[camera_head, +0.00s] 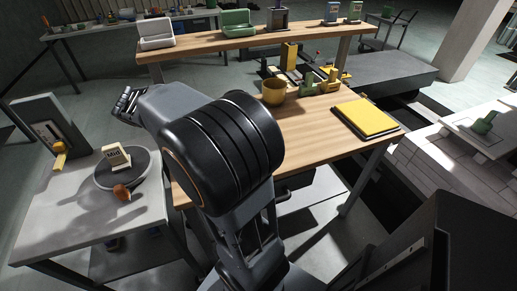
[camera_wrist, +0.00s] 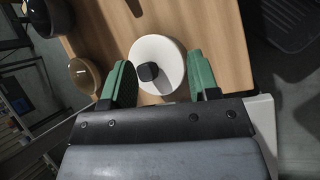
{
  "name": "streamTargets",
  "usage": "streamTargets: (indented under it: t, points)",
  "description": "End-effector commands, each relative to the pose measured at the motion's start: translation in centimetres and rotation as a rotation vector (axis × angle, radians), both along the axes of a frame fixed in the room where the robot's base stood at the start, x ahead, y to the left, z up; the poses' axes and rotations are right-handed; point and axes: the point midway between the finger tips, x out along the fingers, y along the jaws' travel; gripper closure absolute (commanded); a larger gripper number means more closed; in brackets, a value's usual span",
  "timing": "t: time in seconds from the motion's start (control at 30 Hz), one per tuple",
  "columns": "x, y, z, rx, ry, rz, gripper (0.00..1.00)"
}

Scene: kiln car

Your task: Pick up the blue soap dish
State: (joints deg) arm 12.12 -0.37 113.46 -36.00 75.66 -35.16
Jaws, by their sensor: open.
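I cannot make out a blue soap dish in either view. In the wrist view my gripper (camera_wrist: 163,68) is open, with its green fingers spread apart. A round white piece with a dark knob (camera_wrist: 148,71) shows between the fingers, on a wooden top (camera_wrist: 200,20). I cannot tell how far below the fingers it is. In the head view my arm covers part of the wooden bench (camera_head: 310,135), and my fingertips are not clearly seen.
The wrist view shows an amber bowl (camera_wrist: 82,73) left of the fingers. In the head view, a mustard pot (camera_head: 273,92) and a yellow pad (camera_head: 366,117) are on the bench. The left grey table (camera_head: 60,225) holds a turntable with a labelled block (camera_head: 116,157).

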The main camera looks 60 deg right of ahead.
Motion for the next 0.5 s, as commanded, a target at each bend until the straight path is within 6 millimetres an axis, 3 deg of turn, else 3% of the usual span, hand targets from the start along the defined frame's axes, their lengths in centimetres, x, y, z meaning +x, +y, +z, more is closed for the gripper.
streamTargets:
  t: [0.03, 0.2, 0.5]
  points:
    - [0.9, -2.4, -2.3, -0.052, 0.107, 0.027, 0.45]
    - [2.7, -8.6, -3.9, -0.18, 0.422, 0.098, 0.45]
    - [3.1, -13.8, -5.1, -0.252, 0.673, 0.114, 0.45]
